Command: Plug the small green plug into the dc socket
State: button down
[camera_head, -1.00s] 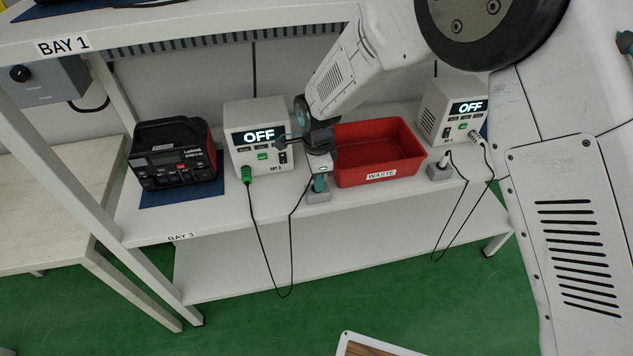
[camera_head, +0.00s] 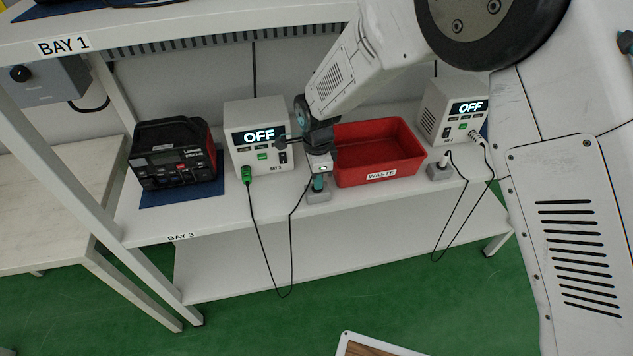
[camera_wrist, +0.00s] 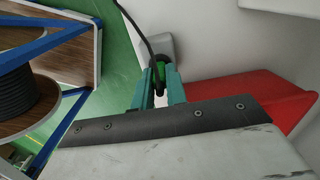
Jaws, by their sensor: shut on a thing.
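My gripper (camera_head: 318,183) has teal fingers and points down at a small grey block (camera_head: 318,196) near the shelf's front edge. In the wrist view the fingers (camera_wrist: 159,88) are shut on the small green plug (camera_wrist: 160,70), with its black cable running up from it. The grey block (camera_wrist: 165,44) shows just beyond the plug; I cannot tell whether the plug still sits in it. In the head view the fingers hide the plug. The white power unit (camera_head: 256,112) to the left reads OFF. A green socket (camera_head: 263,156) shows on its front, probably the dc socket.
A red WASTE bin (camera_head: 367,178) stands right beside my gripper. A black and red charger (camera_head: 174,155) is at left. A second OFF unit (camera_head: 452,112) and another grey block (camera_head: 439,171) stand at right.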

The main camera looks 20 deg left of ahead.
jog(key=shift+r, duration=2.9)
